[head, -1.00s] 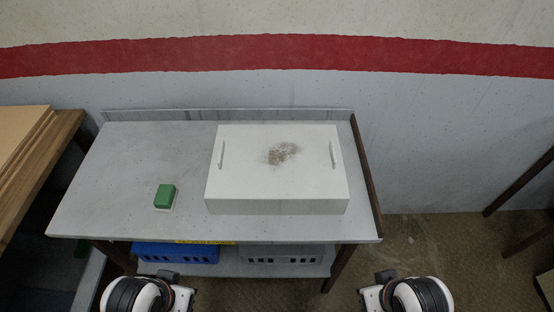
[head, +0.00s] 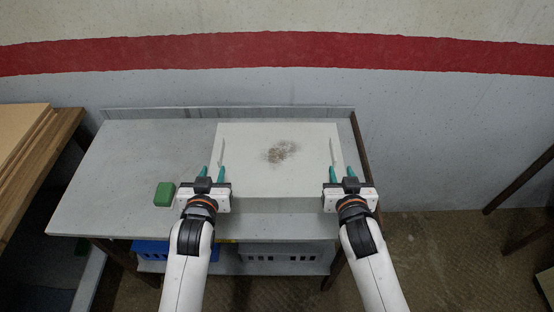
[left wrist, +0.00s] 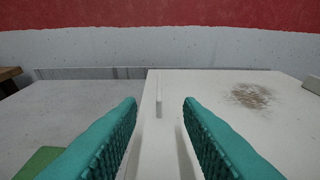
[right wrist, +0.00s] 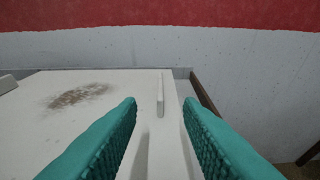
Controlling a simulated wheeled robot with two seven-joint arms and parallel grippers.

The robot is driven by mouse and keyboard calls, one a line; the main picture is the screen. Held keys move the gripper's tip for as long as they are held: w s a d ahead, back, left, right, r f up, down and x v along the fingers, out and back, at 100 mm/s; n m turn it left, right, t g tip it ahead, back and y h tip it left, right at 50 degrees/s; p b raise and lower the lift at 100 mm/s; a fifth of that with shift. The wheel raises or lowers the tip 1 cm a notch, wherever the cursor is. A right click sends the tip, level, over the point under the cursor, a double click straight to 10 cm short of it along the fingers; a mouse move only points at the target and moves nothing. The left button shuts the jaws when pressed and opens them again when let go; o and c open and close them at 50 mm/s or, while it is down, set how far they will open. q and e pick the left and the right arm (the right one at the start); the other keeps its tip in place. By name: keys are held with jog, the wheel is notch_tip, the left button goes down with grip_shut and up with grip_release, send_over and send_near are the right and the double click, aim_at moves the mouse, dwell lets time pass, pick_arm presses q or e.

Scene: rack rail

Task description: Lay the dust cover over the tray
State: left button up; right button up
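A white box-like cover (head: 255,170) with a brown dirt smudge on top sits on the grey table. It has a thin upright handle near each side: the left handle (head: 222,150) and the right handle (head: 333,150). My left gripper (head: 212,172) is open, its teal fingers pointing at the left handle from the near side. In the left wrist view the left handle (left wrist: 159,100) stands beyond and between the fingers. My right gripper (head: 342,172) is open near the right handle, which shows between its fingers in the right wrist view (right wrist: 160,95). No separate tray can be made out; anything under the cover is hidden.
A green block (head: 164,194) lies on the table (head: 120,180) left of the cover. A low lip runs along the table's back edge. A blue crate (head: 150,249) and a grey crate (head: 280,253) are on the shelf below. A wooden bench (head: 50,140) stands at left.

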aim_at(220, 152)
pick_arm(q)
jog(key=shift+s+r, duration=0.1)
jog(key=shift+s, duration=0.05)
pick_arm(e)
jog(key=shift+s+r, duration=0.1)
jog(key=shift+s, duration=0.05)
